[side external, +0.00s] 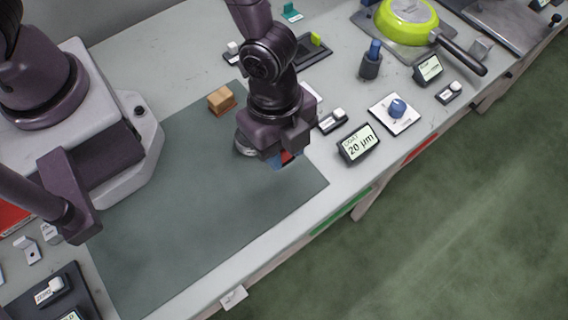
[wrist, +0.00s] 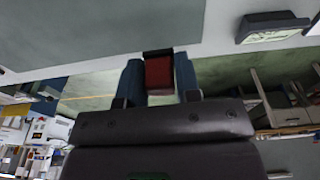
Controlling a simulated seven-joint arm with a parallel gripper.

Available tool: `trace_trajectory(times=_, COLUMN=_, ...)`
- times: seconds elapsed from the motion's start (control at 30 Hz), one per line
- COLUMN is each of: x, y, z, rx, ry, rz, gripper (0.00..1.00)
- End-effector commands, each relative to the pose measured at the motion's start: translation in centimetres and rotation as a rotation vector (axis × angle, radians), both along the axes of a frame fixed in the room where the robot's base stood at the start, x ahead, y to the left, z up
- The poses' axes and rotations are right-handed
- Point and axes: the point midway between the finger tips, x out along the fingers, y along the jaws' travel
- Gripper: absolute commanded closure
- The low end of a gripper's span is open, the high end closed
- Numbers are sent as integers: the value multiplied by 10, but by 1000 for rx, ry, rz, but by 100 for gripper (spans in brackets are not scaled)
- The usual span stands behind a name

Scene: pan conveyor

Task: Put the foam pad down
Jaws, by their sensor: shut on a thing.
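My gripper (side external: 285,160) is over the right part of the grey-green mat (side external: 180,220), pointing down. In the wrist view my gripper (wrist: 158,80) has its two blue fingers shut on a small red block with a dark edge, which I take to be the foam pad (wrist: 159,73). In the side view only a bit of red foam pad (side external: 287,157) shows below the gripper body. The gap between the pad and the mat is hard to judge from these views.
A wooden block (side external: 221,100) sits on the mat's far edge. A display reading 20 µm (side external: 358,145), a blue-knob plate (side external: 397,112) and a small switch box (side external: 331,121) stand to the right. A green pan (side external: 407,22) is farther back. The mat's near-left area is clear.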

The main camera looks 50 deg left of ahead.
Motion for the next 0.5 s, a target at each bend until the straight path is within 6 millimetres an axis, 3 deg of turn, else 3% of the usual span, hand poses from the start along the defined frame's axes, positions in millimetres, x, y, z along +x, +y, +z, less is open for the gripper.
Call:
trace_trajectory(times=0.1, x=0, y=-1, z=-21, rx=-2, ry=-1, rz=-5, gripper=91)
trace_trajectory(times=0.5, x=1, y=-1, z=-67, rx=-3, ry=-2, rz=-3, gripper=91)
